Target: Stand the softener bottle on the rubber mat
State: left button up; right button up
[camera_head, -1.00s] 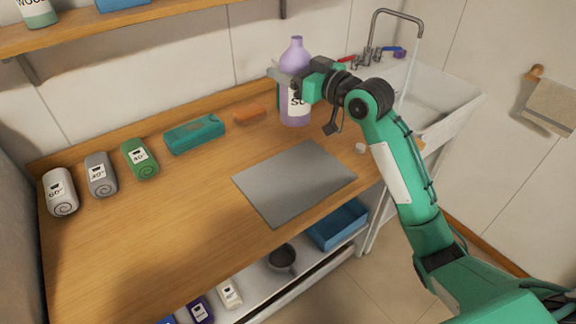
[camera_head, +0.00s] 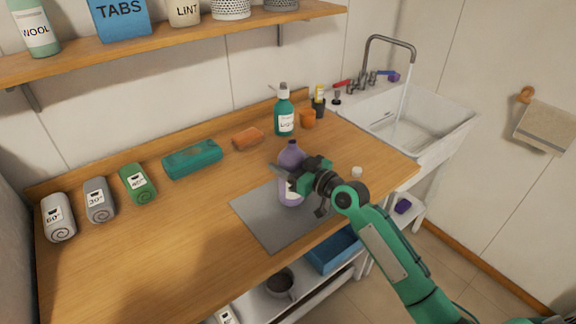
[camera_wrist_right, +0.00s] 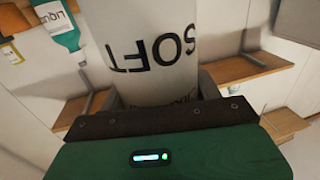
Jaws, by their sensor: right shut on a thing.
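The softener bottle (camera_head: 291,156) is purple with a white label, and it is upright over the far middle part of the grey rubber mat (camera_head: 262,222). I cannot tell whether its base touches the mat. My right gripper (camera_head: 288,174) is shut around the bottle's middle, coming from the right. In the right wrist view the bottle's label (camera_wrist_right: 150,45) reads "SOFT" upside down between the fingers. My left gripper is not in view.
A teal bottle (camera_head: 284,112), an orange cup (camera_head: 307,120) and a dark holder stand behind. An orange block (camera_head: 248,138), a teal case (camera_head: 192,160) and rolled towels (camera_head: 138,184) line the back left. A small white cap (camera_head: 357,171) lies right. The front left counter is clear.

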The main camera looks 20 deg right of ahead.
jog(key=shift+f, duration=0.65)
jog(key=o, duration=0.6)
jog(key=shift+f, duration=0.2)
jog(key=shift+c, duration=0.2)
jog(key=o, duration=0.4)
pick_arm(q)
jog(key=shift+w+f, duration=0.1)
pick_arm(e)
jog(key=shift+o, duration=0.2)
jog(key=shift+r, duration=0.15)
jog(key=shift+r, duration=0.1)
pick_arm(q)
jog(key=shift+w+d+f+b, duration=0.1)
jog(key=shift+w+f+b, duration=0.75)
jog(key=shift+b, duration=0.65)
pick_arm(e)
jog(key=v, duration=1.2)
